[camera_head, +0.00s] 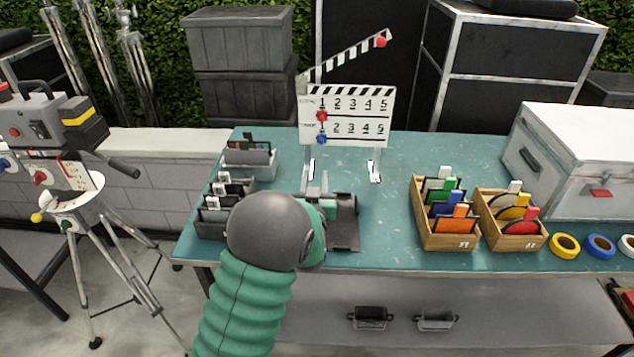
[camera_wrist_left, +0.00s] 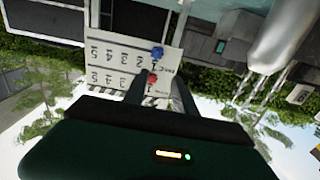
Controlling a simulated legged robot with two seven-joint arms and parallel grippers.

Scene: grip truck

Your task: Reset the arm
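My left arm, with a green ribbed sleeve and a grey joint, reaches in from the bottom of the head view. Its gripper (camera_head: 315,180) is over the teal table (camera_head: 390,160), in front of the clapperboard (camera_head: 362,104), and points towards it. In the left wrist view the two dark fingers (camera_wrist_left: 160,92) stand apart with nothing between them. The clapperboard also shows there, upside down (camera_wrist_left: 110,60). It stands upright with its striped stick raised, and has a red knob and a blue knob. It is apart from the gripper. My right gripper is not in view.
Grey file trays (camera_head: 249,160) stand left of the gripper. Wooden boxes of coloured cards (camera_head: 448,241) stand to the right, with tape rolls (camera_head: 565,246) and a white case (camera_head: 585,150) beyond. A camera on a tripod (camera_head: 75,215) stands left of the table.

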